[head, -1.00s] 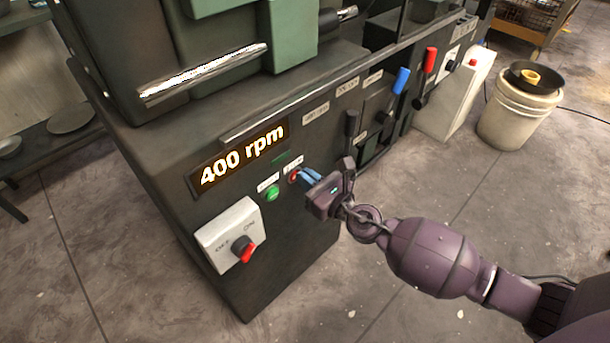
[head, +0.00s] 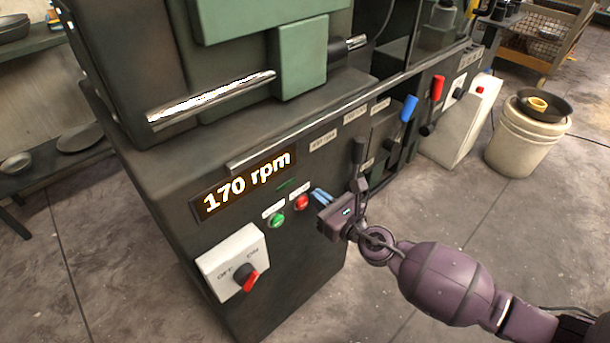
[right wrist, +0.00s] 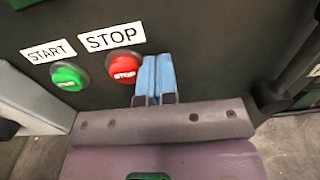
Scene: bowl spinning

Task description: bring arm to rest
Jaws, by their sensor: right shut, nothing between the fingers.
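My right gripper (head: 321,196) is in front of the dark machine's panel, just right of the red stop button (head: 302,202). Its blue fingers are shut together with nothing between them. In the right wrist view the shut fingers (right wrist: 154,78) are beside the red STOP button (right wrist: 124,68), apart from it. The green start button (head: 277,220) is left of the red one, and it also shows in the right wrist view (right wrist: 68,77). My left gripper is not in view.
A white switch box (head: 232,262) with a red-tipped knob is at the lower left of the panel. Blue (head: 409,108) and red (head: 437,88) levers stick out farther right. A white bucket (head: 526,143) with a black pan on top stands on the floor, with open floor before it.

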